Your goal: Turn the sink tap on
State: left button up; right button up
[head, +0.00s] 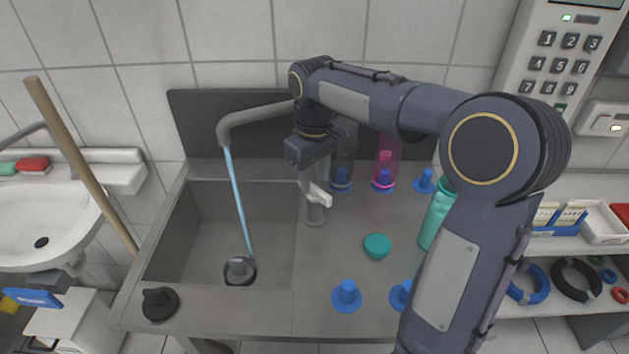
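The grey sink tap (253,114) stands at the right edge of the sink basin (205,215), with its spout bent over the basin. A blue stream of water (237,195) runs from the spout down to the drain. A pale lever (320,196) shows low on the tap's column. My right gripper (309,174) points down at the column, just above the lever, and hides part of the tap. Whether it touches the lever, and whether its fingers are open or shut, I cannot tell. My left gripper is not in view.
A black stopper (160,303) sits at the counter's front left. Blue pegs (346,296), a teal cap (377,246), a teal bottle (437,218) and a pink bottle (387,163) stand on the right counter. A wooden pole (80,163) leans at the left.

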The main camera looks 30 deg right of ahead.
aim_at(315, 186)
notch_tip(315, 186, up, 6)
jog(key=shift+f, duration=0.2)
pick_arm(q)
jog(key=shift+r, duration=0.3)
